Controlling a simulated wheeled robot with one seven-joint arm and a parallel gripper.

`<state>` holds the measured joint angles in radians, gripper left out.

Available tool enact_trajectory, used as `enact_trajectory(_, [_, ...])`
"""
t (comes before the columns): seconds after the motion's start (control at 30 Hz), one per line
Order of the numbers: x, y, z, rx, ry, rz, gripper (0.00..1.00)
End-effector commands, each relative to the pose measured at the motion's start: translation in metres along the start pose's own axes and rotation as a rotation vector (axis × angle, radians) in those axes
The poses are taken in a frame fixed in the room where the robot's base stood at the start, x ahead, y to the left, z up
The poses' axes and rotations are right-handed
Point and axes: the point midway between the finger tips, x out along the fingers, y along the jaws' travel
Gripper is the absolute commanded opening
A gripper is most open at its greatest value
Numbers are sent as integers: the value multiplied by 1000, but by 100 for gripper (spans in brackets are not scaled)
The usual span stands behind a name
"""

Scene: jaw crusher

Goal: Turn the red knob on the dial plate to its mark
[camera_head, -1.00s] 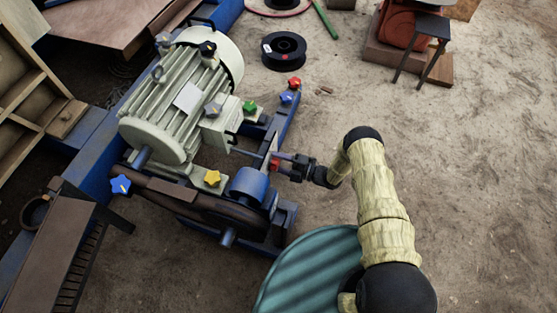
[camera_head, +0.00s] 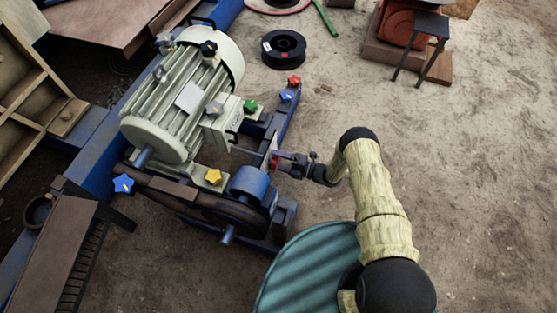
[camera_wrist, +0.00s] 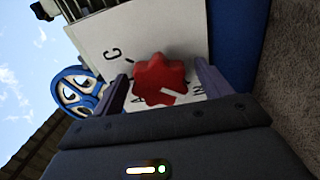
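The red lobed knob (camera_wrist: 160,79) sits on the white dial plate (camera_wrist: 112,28) in the wrist view. A short white line on the knob points to the lower right of the picture, roughly toward a letter N. The letters C, A and N show on the plate; other marks are hidden. My gripper (camera_wrist: 160,84) is open, with one finger on each side of the knob and a small gap at both sides. In the head view the red knob (camera_head: 275,163) is small and my gripper (camera_head: 284,162) reaches it from the right.
A grey motor (camera_head: 180,95) stands left of the plate on a blue frame (camera_head: 285,118). Star knobs in blue, green, yellow and red are spread around it. A blue handwheel (camera_wrist: 76,93) shows behind the plate.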

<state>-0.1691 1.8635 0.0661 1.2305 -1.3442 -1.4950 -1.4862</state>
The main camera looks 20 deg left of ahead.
Motion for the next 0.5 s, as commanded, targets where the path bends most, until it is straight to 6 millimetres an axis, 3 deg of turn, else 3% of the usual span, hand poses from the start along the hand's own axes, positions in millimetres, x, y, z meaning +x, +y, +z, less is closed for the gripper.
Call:
enact_trajectory(0.33, [-2, 2, 0, 1, 1, 2, 77])
enact_trajectory(0.5, [-19, 3, 0, 2, -2, 2, 77])
